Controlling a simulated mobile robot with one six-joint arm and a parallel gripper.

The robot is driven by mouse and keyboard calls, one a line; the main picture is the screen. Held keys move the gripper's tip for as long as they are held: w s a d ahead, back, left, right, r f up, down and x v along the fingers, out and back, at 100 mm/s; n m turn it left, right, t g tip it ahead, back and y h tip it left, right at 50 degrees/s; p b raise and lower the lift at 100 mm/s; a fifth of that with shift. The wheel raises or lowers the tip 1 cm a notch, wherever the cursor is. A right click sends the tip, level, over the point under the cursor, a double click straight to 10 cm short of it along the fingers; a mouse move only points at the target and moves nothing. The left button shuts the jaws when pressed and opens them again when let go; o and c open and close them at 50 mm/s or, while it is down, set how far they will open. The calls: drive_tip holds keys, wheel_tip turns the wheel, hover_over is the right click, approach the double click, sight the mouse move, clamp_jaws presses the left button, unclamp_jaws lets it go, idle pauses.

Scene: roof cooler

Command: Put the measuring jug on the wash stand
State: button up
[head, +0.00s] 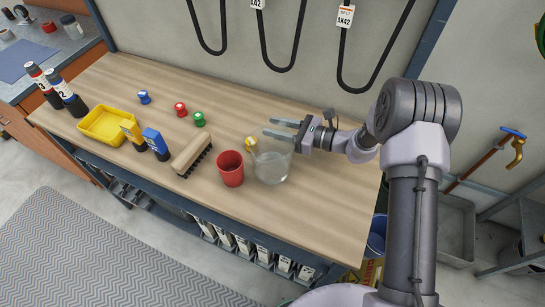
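A clear, see-through jug (271,167), which looks like the measuring jug, stands upright on the wooden workbench (320,215), just right of a red cup. My gripper (273,128) is at the jug's far side, near its rim, with its two fingers apart and pointing left. I see nothing between the fingers. Whether they touch the jug cannot be told from this view. I cannot make out for certain which surface is the wash stand.
The red cup (231,168) and a brush (192,157) stand left of the jug, with a small yellow-topped item (250,142) behind it. A yellow tray (103,125), bottles and coloured caps fill the left. The bench's right front is clear. A grey-topped counter (40,75) is at far left.

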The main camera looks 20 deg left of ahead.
clamp_jaws()
idle(1.4)
